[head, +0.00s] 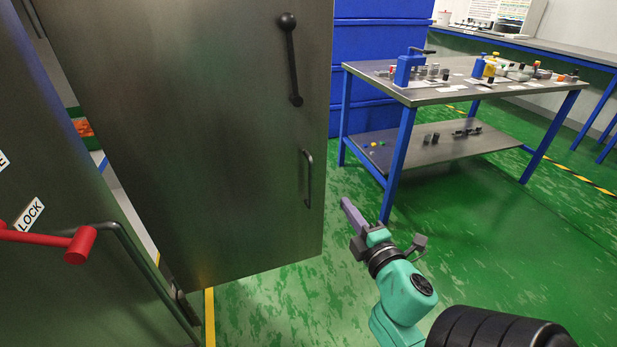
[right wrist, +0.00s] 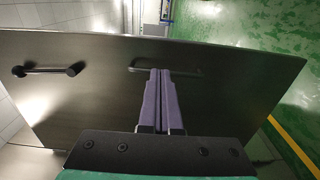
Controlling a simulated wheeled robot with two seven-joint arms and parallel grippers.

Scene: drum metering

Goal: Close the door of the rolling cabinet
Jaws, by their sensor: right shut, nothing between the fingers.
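The cabinet door (head: 200,130) is a large grey metal panel that stands ajar in the head view. It carries a black ball-ended lever (head: 291,60) high up and a slim bar handle (head: 307,178) lower down near its right edge. My right gripper (head: 346,207) is shut and empty, just right of the door edge in the head view. In the right wrist view the closed fingers (right wrist: 160,75) point at the door (right wrist: 90,95), overlapping the bar handle (right wrist: 195,71); I cannot tell whether they touch. My left gripper is out of view.
A grey panel with a red lever (head: 78,245) and a LOCK label stands at the left. A blue-legged table (head: 450,92) with several small parts stands at the back right. Blue cabinets (head: 375,70) stand behind. The green floor (head: 470,220) is clear around my right arm.

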